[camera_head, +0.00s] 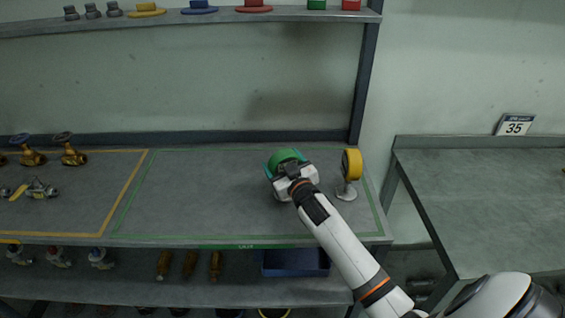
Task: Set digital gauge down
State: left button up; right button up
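A green round-bodied thing (283,156), which looks like the digital gauge, sits between the fingers of my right gripper (287,166). The gripper reaches in from the lower right over the green-outlined part of the bench. It appears shut on the green gauge, but the gripper body hides the gauge's lower part, so I cannot tell if it touches the bench. A yellow round gauge (352,164) on a metal stem stands upright to the right of my gripper, apart from it. My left gripper is not in view.
The workbench (190,195) is bare left of my gripper within the green outline. Brass valves (70,152) stand in the yellow-outlined area. A lower shelf holds a blue bin (296,263). An upper shelf (200,18) holds coloured parts. A second table (490,200) with a "35" sign is at right.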

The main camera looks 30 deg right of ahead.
jog(key=o, duration=0.4)
jog(key=shift+r, duration=0.15)
jog(key=shift+s, duration=0.3)
jog(key=s, duration=0.3)
jog(key=s+a+b, duration=0.1)
jog(key=s, duration=0.3)
jog(key=s+a+b, duration=0.1)
jog(key=s, duration=0.3)
jog(key=shift+s, duration=0.15)
